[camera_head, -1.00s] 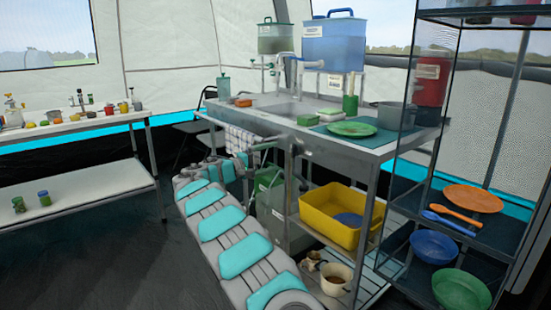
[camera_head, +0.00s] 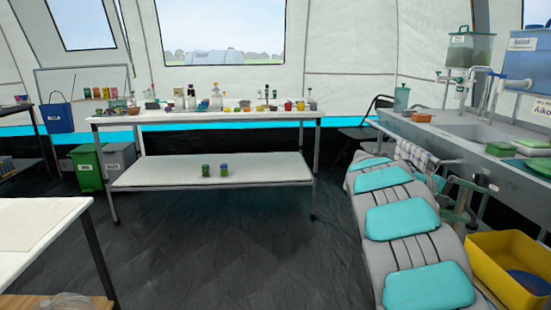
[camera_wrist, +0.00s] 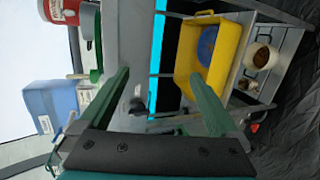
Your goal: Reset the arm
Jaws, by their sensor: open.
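My gripper (camera_wrist: 158,76) shows in the wrist view with its two green fingers spread apart and nothing between them. In the head view my grey and turquoise arm (camera_head: 402,222) reaches away on the right, with its far end beside the sink bench. In the wrist view, which is turned on its side, the bench edge and a yellow tub (camera_wrist: 188,62) lie beyond the fingers. The tub also shows in the head view (camera_head: 484,268), right of my arm.
The sink bench (camera_head: 451,149) stands close to my arm on the right. A long white table (camera_head: 180,117) with bottles and jars stands at the back. Another white table (camera_head: 38,220) is at the left. The dark floor (camera_head: 225,245) between them is clear.

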